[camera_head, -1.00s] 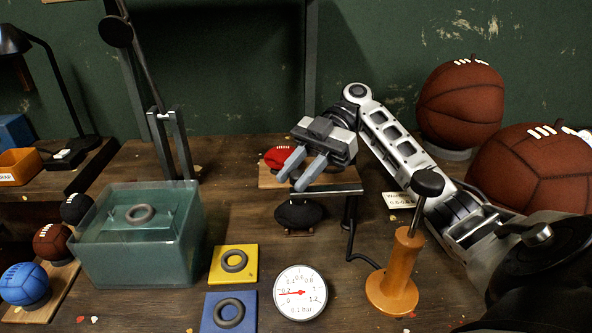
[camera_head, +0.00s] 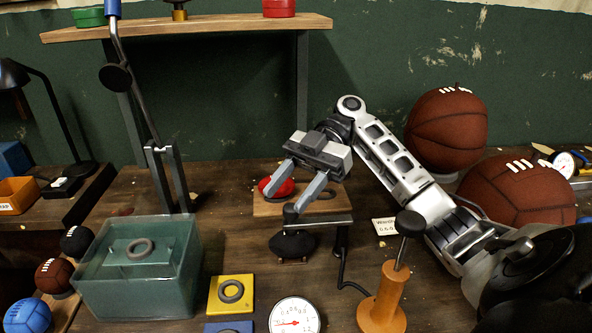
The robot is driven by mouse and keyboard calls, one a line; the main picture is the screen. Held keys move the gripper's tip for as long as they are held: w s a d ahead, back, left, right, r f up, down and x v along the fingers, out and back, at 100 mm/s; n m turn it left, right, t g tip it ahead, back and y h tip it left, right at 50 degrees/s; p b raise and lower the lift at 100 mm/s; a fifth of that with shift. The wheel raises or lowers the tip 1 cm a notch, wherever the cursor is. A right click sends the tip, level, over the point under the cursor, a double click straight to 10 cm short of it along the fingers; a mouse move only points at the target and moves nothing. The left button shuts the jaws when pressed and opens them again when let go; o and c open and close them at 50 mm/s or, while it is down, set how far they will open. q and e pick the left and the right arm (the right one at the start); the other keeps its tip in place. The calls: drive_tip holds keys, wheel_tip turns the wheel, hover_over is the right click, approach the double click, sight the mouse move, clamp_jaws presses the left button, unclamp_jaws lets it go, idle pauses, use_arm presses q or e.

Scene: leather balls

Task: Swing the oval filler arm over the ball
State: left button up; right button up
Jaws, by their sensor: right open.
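The oval filler arm (camera_head: 325,220) is a dark metal bar with a lighter front edge, on a post with a black hose. Its left end lies above a small dark oval ball (camera_head: 292,246) on a low stand; whether it is lined up with the ball I cannot tell. My right gripper (camera_head: 285,202) is open and empty, fingers pointing down and toward the front left. Its right fingertip overlaps the bar's left end in the picture; contact is unclear. My left gripper is not in view.
A red ball (camera_head: 277,187) sits on a wooden board behind the filler arm. A wooden-handled pump (camera_head: 384,300) stands front right, a gauge (camera_head: 295,316) at the front. A water tank (camera_head: 140,285) is at left, and large brown balls (camera_head: 447,130) are at right.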

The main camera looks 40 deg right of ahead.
use_arm(q)
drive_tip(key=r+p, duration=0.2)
drive_tip(key=p, duration=0.1)
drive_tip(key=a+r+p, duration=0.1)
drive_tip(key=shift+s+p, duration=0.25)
drive_tip(key=shift+p, duration=0.1)
use_arm(e)
drive_tip(key=s+a+r, duration=0.7)
drive_tip(key=s+r, duration=0.1)
drive_tip(key=s, duration=0.1)
drive_tip(key=shift+s+a, duration=0.3)
